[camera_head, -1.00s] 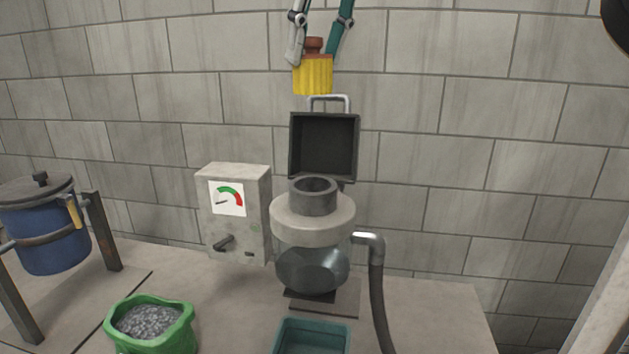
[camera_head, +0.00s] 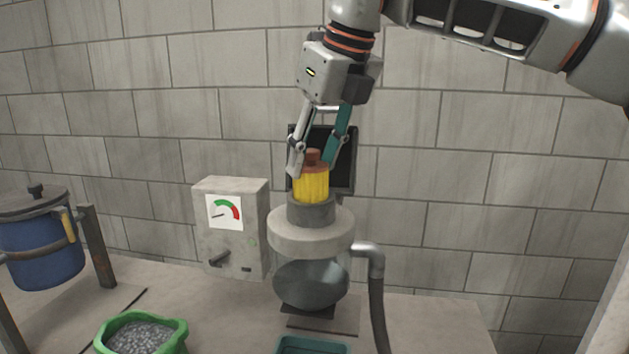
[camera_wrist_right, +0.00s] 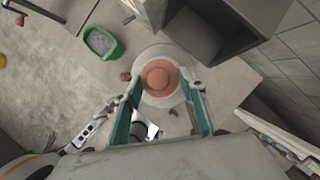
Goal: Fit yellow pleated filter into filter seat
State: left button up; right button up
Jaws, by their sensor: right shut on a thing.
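The yellow pleated filter (camera_head: 311,187) has a reddish-brown cap and knob and stands upright. My right gripper (camera_head: 313,161) is shut on it near the top, coming down from above. The filter seat (camera_head: 311,213) is a grey collar on top of the pale round housing. The filter's lower end is at the seat's mouth and lined up with it; how deep it sits is hard to tell. In the right wrist view the brown cap (camera_wrist_right: 160,78) lies between the two teal fingers, hiding the seat below. My left gripper is not in view.
The open dark lid (camera_head: 345,178) stands behind the seat, close to my fingers. A gauge box (camera_head: 230,225) is to the left and a bent pipe (camera_head: 374,285) to the right. A green bag of gravel (camera_head: 141,335) and a teal tray (camera_head: 312,346) are in front.

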aim_at(317, 167)
jog(key=shift+f, duration=1.8)
jog(key=shift+f, duration=0.2)
jog(key=o, duration=1.1)
jog(key=shift+r, duration=0.1)
jog(key=shift+r, duration=0.2)
jog(key=v, duration=1.1)
jog(key=shift+r, duration=0.4)
jog(key=shift+s+d, duration=0.1)
jog(key=shift+d, duration=0.05)
